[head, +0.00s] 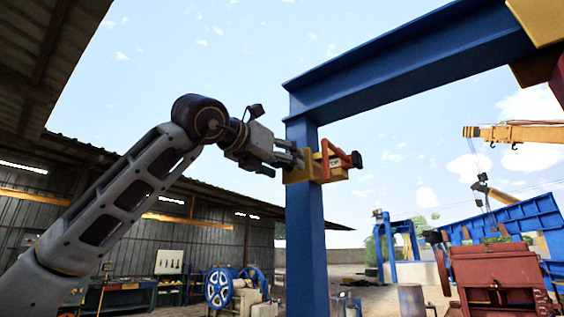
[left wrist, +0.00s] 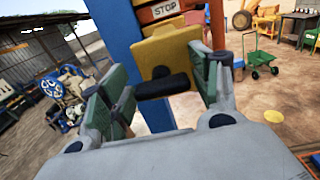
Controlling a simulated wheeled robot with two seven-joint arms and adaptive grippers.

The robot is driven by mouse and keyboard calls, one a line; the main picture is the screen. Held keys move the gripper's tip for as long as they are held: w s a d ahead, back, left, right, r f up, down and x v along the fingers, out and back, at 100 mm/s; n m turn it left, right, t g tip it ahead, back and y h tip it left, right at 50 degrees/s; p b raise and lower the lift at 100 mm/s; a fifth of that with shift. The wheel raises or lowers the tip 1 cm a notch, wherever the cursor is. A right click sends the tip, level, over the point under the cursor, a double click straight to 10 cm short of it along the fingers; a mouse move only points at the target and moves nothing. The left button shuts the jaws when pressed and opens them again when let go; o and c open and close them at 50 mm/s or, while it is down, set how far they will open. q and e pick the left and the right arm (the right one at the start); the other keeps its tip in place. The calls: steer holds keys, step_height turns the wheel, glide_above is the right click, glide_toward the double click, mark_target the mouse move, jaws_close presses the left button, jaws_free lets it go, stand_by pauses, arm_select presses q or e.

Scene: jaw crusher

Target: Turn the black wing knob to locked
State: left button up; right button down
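The black wing knob (left wrist: 163,86) sits on a yellow plate (left wrist: 172,50) in the left wrist view, with its bar lying nearly level across the picture. My left gripper (left wrist: 164,80) has its green-padded fingers spread, one on each side of the knob. The bar spans most of the gap; I cannot tell whether its ends touch the pads. In the head view my left gripper (head: 291,157) is at the yellow bracket (head: 314,168) on the blue post, and the knob is hidden there. My right gripper is in neither view.
A blue post (head: 304,230) carries the bracket and joins a blue overhead beam (head: 400,70). An orange box marked STOP (left wrist: 165,10) is just above the yellow plate. A green cart (left wrist: 262,62) stands off to the right. Open ground lies around the post.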

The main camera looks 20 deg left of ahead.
arm_select(q)
steer(key=c, duration=0.7)
steer(key=shift+m, duration=0.5)
steer(key=m+p, duration=0.1)
steer(key=m, duration=0.3)
steer(key=shift+d+m, duration=0.1)
steer(key=shift+m, duration=0.3)
steer(key=m+p, duration=0.1)
steer(key=m, duration=0.2)
steer(key=m+p, duration=0.1)
steer(key=m, duration=0.2)
steer(key=shift+d, duration=0.1)
steer(key=m+p, duration=0.1)
steer(key=m, duration=0.2)
steer(key=shift+s+f+m, duration=0.1)
steer(key=shift+m, duration=0.2)
steer(key=shift+f+m+p, duration=0.1)
steer(key=shift+m+p, duration=0.5)
steer(key=shift+m, duration=0.6)
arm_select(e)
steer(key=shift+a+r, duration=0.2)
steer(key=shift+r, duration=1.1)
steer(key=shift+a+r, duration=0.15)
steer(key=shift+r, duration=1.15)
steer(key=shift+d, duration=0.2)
